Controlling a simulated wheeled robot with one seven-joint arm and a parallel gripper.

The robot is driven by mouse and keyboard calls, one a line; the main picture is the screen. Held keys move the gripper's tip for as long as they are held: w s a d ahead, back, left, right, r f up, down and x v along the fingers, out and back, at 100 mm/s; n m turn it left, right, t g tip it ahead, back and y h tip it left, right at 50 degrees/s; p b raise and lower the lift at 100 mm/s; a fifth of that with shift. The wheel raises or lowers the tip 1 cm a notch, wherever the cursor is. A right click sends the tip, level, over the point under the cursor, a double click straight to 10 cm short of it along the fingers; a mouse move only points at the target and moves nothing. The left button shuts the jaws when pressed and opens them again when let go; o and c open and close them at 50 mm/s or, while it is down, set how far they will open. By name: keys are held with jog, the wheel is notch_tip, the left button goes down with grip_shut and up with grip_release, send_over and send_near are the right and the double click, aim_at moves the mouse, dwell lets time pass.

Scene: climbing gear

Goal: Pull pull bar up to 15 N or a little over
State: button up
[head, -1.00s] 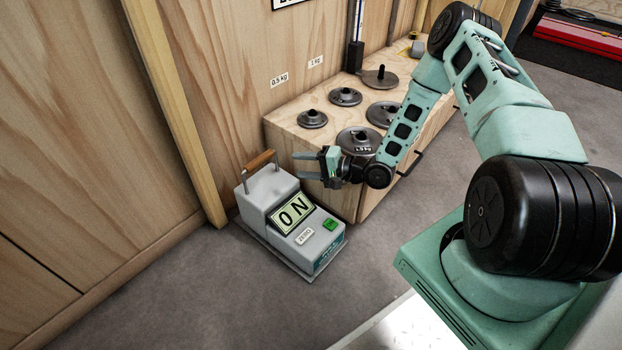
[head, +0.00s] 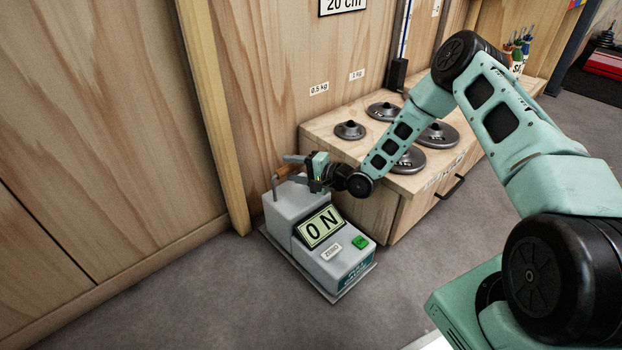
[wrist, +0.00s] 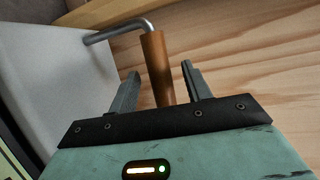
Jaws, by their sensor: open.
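The pull gauge (head: 292,205) is a grey box on the floor. Its tilted display (head: 320,227) reads 0 N. The pull bar (head: 284,170) is a brown wooden grip on a bent metal rod at the top of the gauge; my gripper partly hides it in the head view. In the wrist view the pull bar (wrist: 157,68) stands between the two fingers, its lower end reaching in between them. My gripper (wrist: 161,82) is open, with a gap on both sides of the bar. In the head view my gripper (head: 292,167) is at the bar's height.
A green button (head: 359,242) and a ZERO label (head: 331,251) are on the gauge's front. A wooden chest (head: 382,205) with several dark weight discs stands close behind my gripper. A wooden post (head: 214,120) and wall rise behind the gauge. The floor at front left is clear.

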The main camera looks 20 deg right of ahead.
jog(key=shift+b+x, duration=0.55)
jog(key=shift+x, duration=1.05)
grip_shut()
jog(key=shift+r+p, duration=1.05)
jog(key=shift+r, duration=0.15)
jog(key=shift+f, duration=0.15)
jog(key=shift+d+f+b, duration=0.1)
jog(key=shift+f+b, duration=0.65)
jog(key=shift+f, duration=0.25)
grip_release()
